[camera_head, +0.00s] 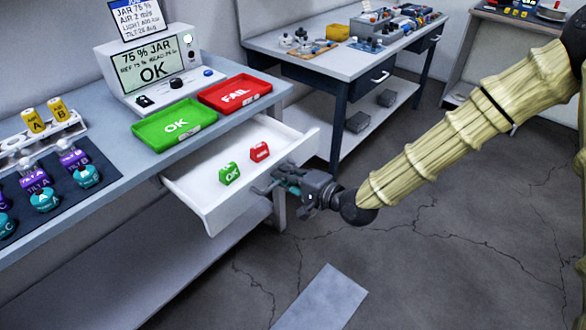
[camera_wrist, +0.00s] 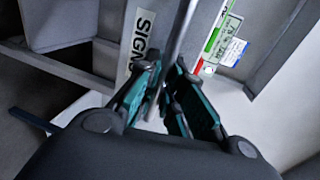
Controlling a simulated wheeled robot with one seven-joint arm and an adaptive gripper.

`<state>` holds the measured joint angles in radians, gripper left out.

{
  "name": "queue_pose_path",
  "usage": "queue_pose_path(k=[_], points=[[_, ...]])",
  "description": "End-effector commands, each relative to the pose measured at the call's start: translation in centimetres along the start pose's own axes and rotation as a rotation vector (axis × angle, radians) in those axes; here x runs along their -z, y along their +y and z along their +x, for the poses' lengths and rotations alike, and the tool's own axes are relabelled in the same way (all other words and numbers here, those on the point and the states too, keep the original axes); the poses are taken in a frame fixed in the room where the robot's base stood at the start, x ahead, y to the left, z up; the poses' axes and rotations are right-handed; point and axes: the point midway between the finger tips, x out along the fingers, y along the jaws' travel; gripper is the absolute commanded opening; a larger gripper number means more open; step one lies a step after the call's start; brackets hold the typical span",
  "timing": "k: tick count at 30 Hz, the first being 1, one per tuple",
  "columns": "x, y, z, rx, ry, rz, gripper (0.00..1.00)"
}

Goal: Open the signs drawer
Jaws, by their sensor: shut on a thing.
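The white signs drawer (camera_head: 200,192) stands pulled out from under the workbench. Inside it lie a small green OK sign (camera_head: 229,175) and a small red sign (camera_head: 260,152). My gripper (camera_head: 276,183) is at the drawer's front, on its outer side. In the wrist view, the teal-padded fingers of my gripper (camera_wrist: 164,82) close around a thin grey handle bar (camera_wrist: 181,35). Beside the bar is the drawer's label (camera_wrist: 139,45), of which "SIGN" can be read. The bar's part between the fingers is partly hidden.
On the bench (camera_head: 110,179) are a green OK tray (camera_head: 153,137), a red FAIL tray (camera_head: 224,99), a display unit (camera_head: 104,65) and several jars. A second bench (camera_head: 266,47) stands behind. Open grey floor (camera_head: 420,250) lies in front of the drawer.

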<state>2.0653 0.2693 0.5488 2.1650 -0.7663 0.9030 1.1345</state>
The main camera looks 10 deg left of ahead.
Motion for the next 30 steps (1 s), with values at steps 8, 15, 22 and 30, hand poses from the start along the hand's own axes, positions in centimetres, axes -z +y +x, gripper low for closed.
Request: queue_pose_path(k=[8, 15, 22, 30], points=[[-0.8, 0.05, -0.07, -0.001, -0.017, -0.002, 0.0], [-0.81, 0.08, -0.11, -0.001, -0.017, -0.002, 0.13], [-0.62, 0.07, -0.17, -0.001, -0.013, -0.002, 0.19], [-0.48, 0.06, -0.93, 0.0, -0.011, -0.001, 0.19]])
